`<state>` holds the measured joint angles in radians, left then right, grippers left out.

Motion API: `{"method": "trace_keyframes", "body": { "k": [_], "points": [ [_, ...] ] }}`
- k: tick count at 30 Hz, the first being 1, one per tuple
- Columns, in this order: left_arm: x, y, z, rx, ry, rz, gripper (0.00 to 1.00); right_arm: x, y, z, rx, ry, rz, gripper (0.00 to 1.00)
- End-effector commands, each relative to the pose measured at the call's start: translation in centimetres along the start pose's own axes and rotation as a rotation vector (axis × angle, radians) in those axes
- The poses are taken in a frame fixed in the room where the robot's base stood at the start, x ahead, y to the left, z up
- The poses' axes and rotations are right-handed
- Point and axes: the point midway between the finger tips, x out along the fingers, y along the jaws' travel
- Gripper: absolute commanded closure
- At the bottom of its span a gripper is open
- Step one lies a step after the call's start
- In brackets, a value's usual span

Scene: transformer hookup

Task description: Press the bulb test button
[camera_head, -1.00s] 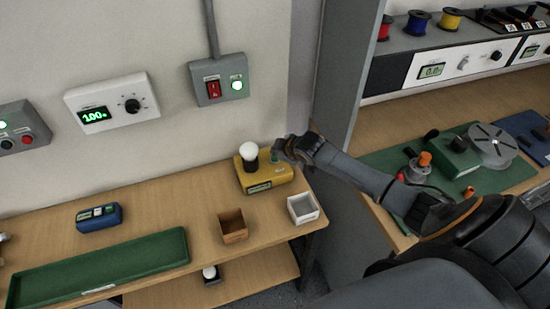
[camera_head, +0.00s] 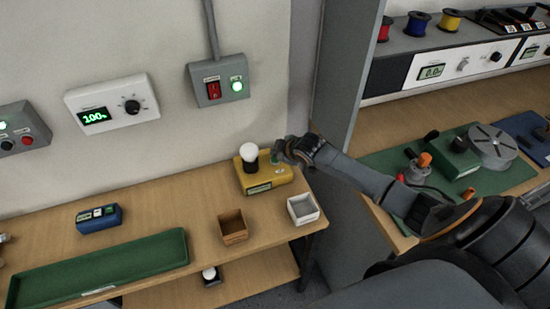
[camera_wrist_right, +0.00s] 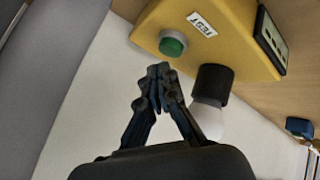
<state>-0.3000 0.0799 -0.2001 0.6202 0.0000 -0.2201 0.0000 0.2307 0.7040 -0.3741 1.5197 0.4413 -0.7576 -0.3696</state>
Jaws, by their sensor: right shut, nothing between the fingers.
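The yellow bulb tester (camera_head: 272,175) stands at the right end of the wooden bench, and a white bulb (camera_head: 248,152) sits upright in its black socket. In the right wrist view, the round green button (camera_wrist_right: 172,43) sits in a pale collar beside the "TEST" label (camera_wrist_right: 202,24). My right gripper (camera_wrist_right: 158,72) is shut and empty, its fingertips just short of the green button in the picture; I cannot tell whether they touch it. In the head view my right gripper (camera_head: 277,152) is at the tester's right side, beside the bulb. My left gripper is not in view.
A wooden box (camera_head: 233,238) and a white box (camera_head: 303,221) stand near the bench's front edge. A green tray (camera_head: 180,250) and a blue device (camera_head: 97,230) lie to the left. A switch box (camera_head: 220,97) is on the wall. A grey partition (camera_head: 345,110) rises at the right.

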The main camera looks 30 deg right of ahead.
Motion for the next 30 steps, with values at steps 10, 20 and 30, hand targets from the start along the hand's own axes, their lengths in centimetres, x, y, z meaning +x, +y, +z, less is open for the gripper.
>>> {"method": "trace_keyframes", "body": {
  "k": [10, 20, 30],
  "points": [
    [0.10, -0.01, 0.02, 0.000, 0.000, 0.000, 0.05, 0.52, -0.38, 0.38, 0.000, 0.000, 0.000, 1.00],
    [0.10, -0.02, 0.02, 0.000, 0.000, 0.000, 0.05, 0.57, -0.43, 0.41, 0.000, 0.000, 0.000, 1.00],
    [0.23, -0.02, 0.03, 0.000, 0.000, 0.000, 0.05, 0.80, -0.60, 0.59, 0.000, 0.000, 0.000, 1.00]
  ]
}}
